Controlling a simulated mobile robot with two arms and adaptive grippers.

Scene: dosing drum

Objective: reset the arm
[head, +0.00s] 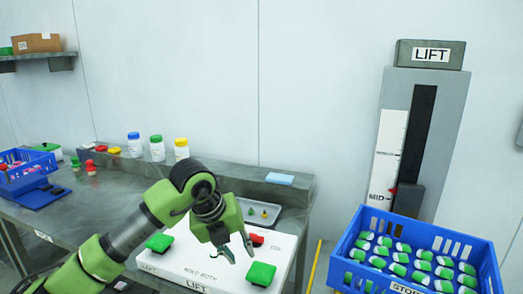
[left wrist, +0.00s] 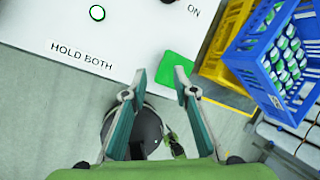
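My left gripper (head: 237,251) hangs above the white control panel (head: 177,268) at the front of the bench, with its fingers pointing down. In the left wrist view its two fingers (left wrist: 160,88) are spread apart with nothing between them. A green button (head: 260,274) sits at the panel's right end, close to the fingers; it also shows in the left wrist view (left wrist: 177,66), partly behind a finger. A second green button (head: 159,243) is at the panel's left, and a red one (head: 256,239) is at the back. My right gripper is not seen for certain.
A blue crate (head: 428,240) of green-and-white cans stands at the right, before the lift column (head: 425,140). Bottles (head: 157,148) stand on the back ledge, with a small tray (head: 276,216) behind the panel. A blue bin (head: 28,163) is at the left.

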